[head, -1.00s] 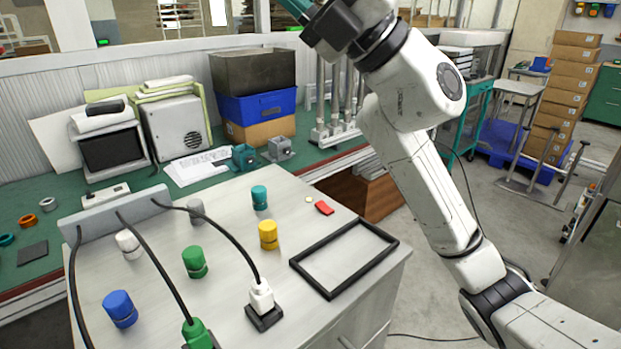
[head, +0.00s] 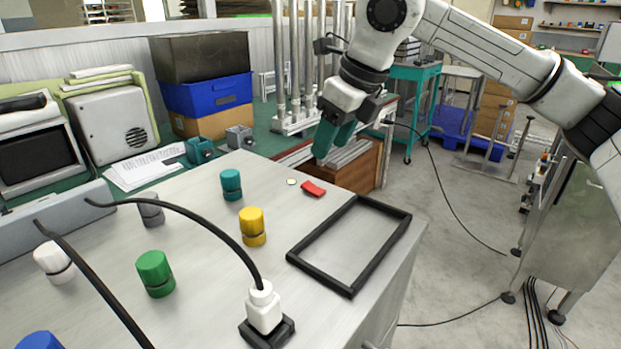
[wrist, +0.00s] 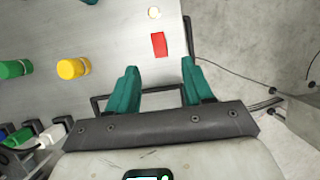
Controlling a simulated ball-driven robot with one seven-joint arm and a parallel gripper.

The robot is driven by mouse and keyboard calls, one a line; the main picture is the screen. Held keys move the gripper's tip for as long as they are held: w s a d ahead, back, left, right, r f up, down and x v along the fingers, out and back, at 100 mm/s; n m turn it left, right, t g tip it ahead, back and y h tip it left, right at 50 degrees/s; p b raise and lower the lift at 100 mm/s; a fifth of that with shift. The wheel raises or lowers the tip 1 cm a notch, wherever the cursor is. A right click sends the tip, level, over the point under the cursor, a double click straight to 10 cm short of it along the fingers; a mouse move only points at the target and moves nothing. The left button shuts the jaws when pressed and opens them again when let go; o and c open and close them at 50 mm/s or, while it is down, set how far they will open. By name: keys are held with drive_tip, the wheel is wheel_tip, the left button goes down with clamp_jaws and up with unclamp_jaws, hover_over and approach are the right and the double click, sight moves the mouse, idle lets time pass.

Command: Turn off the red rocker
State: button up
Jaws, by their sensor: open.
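The red rocker (head: 313,188) is a small red block on the grey cabinet top, near its back right edge. It also shows in the wrist view (wrist: 158,44), ahead of my fingers and roughly between their lines. My gripper (head: 331,150) has teal fingers and hangs above and behind the rocker, apart from it. In the wrist view its two fingers (wrist: 165,82) are spread apart with nothing between them. A small pale round lamp (head: 291,182) sits just left of the rocker. Whether it is lit I cannot tell.
A black rectangular frame (head: 292,258) lies right of the rocker. A yellow knob (head: 252,227), a teal knob (head: 231,184) and a green knob (head: 155,274) stand to the left. A white plug (head: 263,308) with a black cable stands in front. Metal posts (head: 295,70) rise behind.

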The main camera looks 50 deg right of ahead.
sight(310, 185)
drive_tip(key=b+x, duration=0.1)
drive_tip(key=x, duration=0.8)
drive_tip(key=shift+w+a+f, duration=0.1)
drive_tip(key=shift+a+f, duration=0.1)
drive_tip(key=shift+c, duration=0.5)
